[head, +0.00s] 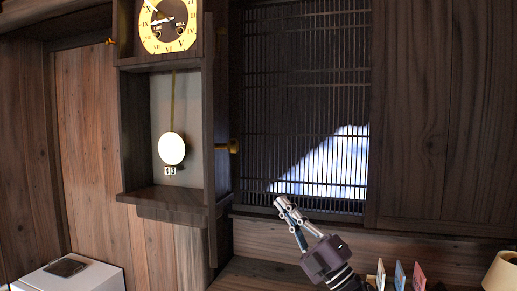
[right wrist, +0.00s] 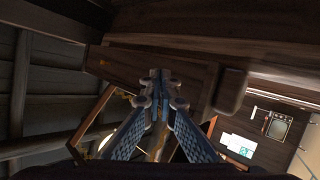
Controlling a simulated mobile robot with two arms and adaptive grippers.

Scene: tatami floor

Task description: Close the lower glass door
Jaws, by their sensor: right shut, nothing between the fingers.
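The wall clock (head: 175,205) hangs at left centre in the head view, with its dial (head: 168,25) above and a lower compartment holding a round pale pendulum (head: 172,148). I cannot clearly make out the lower glass or the door's angle. A brass knob (head: 234,146) sticks out at the right of the lower compartment; another brass knob (head: 110,42) shows at the upper left. My right gripper (head: 281,206) is shut and empty, below and right of the clock, apart from it in the picture. Its closed fingertips also show in the right wrist view (right wrist: 160,88). My left gripper is out of view.
A dark slatted window (head: 305,95) is behind and right of the clock. A white box (head: 70,277) with a dark item on top stands at lower left. Several small coloured cards (head: 399,275) and a cream lampshade-like object (head: 501,272) are at lower right.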

